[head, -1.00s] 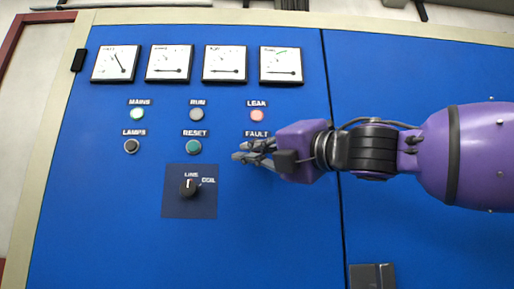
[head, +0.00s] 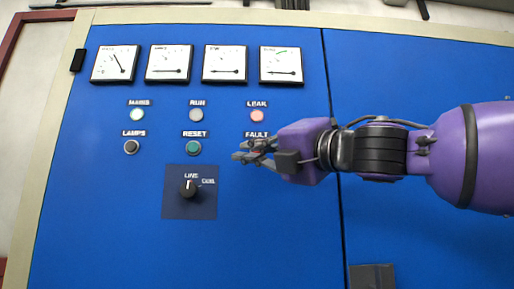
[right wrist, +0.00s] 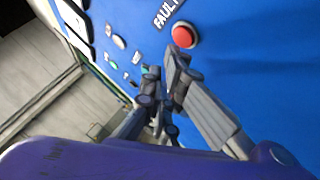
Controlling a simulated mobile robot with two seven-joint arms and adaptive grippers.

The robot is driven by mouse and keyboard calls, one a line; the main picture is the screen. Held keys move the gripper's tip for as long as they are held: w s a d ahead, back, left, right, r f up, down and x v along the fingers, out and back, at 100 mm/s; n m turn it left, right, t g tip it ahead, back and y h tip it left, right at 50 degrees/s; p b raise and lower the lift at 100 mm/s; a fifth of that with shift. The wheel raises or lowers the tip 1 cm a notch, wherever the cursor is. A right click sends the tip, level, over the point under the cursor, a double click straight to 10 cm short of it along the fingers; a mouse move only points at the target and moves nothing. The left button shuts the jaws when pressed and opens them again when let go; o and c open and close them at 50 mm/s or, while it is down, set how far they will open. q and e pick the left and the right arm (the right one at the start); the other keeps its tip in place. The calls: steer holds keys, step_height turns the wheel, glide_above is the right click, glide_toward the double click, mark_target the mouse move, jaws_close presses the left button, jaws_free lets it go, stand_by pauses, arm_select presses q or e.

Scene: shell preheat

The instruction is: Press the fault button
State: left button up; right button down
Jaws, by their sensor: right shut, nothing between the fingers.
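The fault button (right wrist: 184,35) is a red round button beside its FAULT label in the right wrist view. In the head view the FAULT label (head: 257,135) shows, while the button below it is mostly hidden behind my right gripper (head: 243,151). That gripper is shut and empty in front of the panel, its fingers pointing left. In the right wrist view the fingertips (right wrist: 164,68) lie close to the button, just below and left of it; whether they touch it I cannot tell. My left gripper is not in view.
The blue panel (head: 110,225) carries a reset button (head: 193,147), a lamps button (head: 131,147), a leak lamp (head: 257,116), a run lamp (head: 196,115), a mains lamp (head: 137,115) and a rotary knob (head: 188,188). Several meters line the top. Below the gripper the panel is bare.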

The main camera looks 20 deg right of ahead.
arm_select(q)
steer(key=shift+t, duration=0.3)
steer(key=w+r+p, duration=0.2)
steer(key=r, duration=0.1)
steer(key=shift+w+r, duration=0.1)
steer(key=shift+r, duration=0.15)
arm_select(e)
steer(key=s, duration=0.2)
steer(key=s+a, duration=0.1)
steer(key=s, duration=0.1)
steer(key=shift+s+a+r, duration=0.1)
steer(key=shift+s+a, duration=0.05)
steer(key=shift+s, duration=0.25)
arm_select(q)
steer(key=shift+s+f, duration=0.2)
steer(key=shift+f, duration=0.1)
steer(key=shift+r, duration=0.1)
